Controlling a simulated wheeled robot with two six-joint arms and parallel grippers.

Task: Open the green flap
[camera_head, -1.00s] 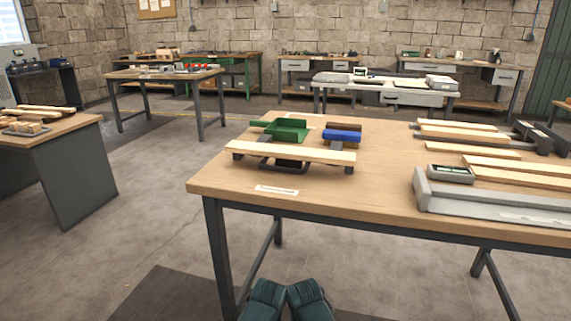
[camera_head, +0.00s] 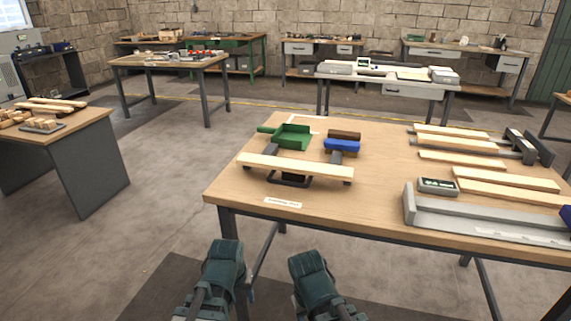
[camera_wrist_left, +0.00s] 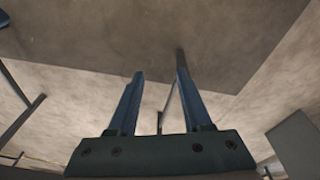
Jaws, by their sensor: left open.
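The green flap (camera_head: 292,137) is an open-topped, tray-like green part with a handle-like bar to its left. It sits at the left rear of the wooden workbench, behind a pale plank (camera_head: 295,168). Whether it is raised or lowered is hard to tell. My left gripper (camera_wrist_left: 160,74) is open and empty in the left wrist view, with its two blue fingers apart over bare floor. In the head view my two teal arms are low at the bottom edge, in front of the bench and well short of the flap. My right gripper's jaws cannot be made out.
A blue block (camera_head: 342,146) and a brown one (camera_head: 344,135) are right of the flap. The bench (camera_head: 385,160) has a clear middle. A grey channel (camera_head: 480,219), a small display box (camera_head: 437,186) and several planks lie on its right. The bench's front edge lies before my arms.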

